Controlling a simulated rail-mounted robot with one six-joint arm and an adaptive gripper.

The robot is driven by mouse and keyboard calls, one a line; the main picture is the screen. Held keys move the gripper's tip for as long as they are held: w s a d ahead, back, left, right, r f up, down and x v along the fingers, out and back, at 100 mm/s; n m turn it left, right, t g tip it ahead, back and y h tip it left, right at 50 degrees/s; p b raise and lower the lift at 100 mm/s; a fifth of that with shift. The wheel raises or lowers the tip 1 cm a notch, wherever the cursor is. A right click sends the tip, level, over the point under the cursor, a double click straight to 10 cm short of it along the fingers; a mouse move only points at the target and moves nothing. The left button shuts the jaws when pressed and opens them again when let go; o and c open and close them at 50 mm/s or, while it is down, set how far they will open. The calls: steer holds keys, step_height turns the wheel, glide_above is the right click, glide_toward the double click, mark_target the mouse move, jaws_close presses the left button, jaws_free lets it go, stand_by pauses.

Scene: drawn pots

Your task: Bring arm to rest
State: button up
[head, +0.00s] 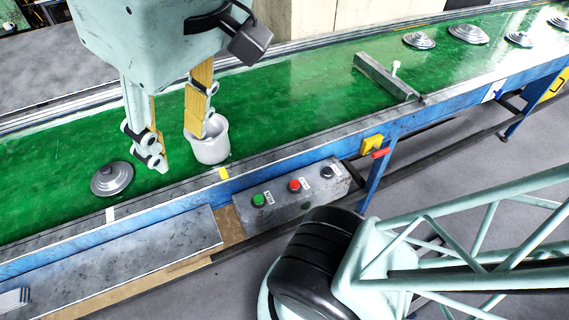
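My gripper (176,146) hangs over the green conveyor belt (300,110), pointing down. Its two fingers with yellow pads stand clearly apart, with nothing between them. A small light grey pot (210,151) stands upright on the belt at the right finger. That finger's tip overlaps the pot's left rim in the picture; I cannot tell whether they touch. The pot's inside is partly hidden. A grey lid (112,178) lies on the belt to the left of the left finger, apart from it.
A metal bar (387,77) lies across the belt at right. Several lids, one of them here (468,33), lie beyond it. A box with green, red and black buttons (293,192) is mounted on the belt's front side. A grey plate (120,257) lies at lower left.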

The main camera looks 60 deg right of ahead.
step_height(320, 180, down, 11)
steer(key=b, duration=0.9)
steer(key=shift+s, duration=0.25)
steer(key=shift+d+r, duration=0.1)
steer(key=shift+r, duration=0.05)
